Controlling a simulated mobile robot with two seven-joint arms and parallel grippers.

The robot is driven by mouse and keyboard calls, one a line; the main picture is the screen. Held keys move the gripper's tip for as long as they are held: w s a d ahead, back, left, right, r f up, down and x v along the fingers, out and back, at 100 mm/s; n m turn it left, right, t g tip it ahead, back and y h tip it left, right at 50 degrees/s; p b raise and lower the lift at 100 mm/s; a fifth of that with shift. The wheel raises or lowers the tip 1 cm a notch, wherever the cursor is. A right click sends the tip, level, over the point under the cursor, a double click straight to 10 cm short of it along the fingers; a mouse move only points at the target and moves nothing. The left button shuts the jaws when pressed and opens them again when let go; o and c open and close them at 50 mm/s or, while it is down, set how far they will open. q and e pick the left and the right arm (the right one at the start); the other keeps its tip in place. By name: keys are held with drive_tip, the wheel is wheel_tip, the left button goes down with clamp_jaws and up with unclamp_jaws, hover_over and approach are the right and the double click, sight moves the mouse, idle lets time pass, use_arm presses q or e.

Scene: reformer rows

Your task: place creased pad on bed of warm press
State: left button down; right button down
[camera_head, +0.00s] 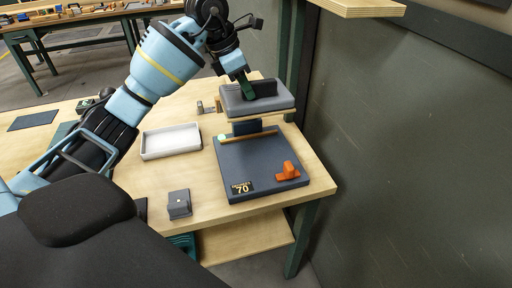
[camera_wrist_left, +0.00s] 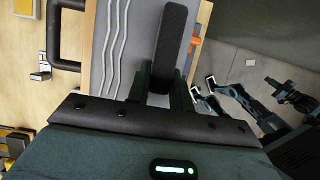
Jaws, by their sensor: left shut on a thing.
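My left gripper (camera_head: 247,90) is shut on the black upright grip of a grey slab, which I take to be the creased pad (camera_head: 234,104). In the left wrist view, the pad (camera_wrist_left: 115,50) shows pale wavy lines and wooden edges, with the grip (camera_wrist_left: 174,45) between my fingers. The pad is level over the back of the warm press; a gap below it cannot be judged exactly. The press bed (camera_head: 255,163) is a dark flat plate marked 70, bare in the middle. In the left wrist view, dark jointed parts (camera_wrist_left: 250,100), probably my right arm, show at the right.
An orange piece (camera_head: 288,171) stands on the bed's right front. A wooden strip (camera_head: 250,136) crosses its back. A white empty tray (camera_head: 171,142) lies to the left, and a small grey block (camera_head: 179,204) stands at the front left. A wall (camera_head: 420,140) rises on the right.

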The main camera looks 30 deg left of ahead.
sight(225, 107)
use_arm(q)
drive_tip(key=shift+s+d, duration=0.1)
drive_tip(key=shift+s, duration=0.1)
wheel_tip(225, 107, down, 18)
drive_tip(key=shift+r, duration=0.15)
idle(0.5)
drive_tip(key=c, duration=1.3)
unclamp_jaws()
drive_tip(key=shift+o, duration=0.2)
drive_tip(key=v, duration=1.2)
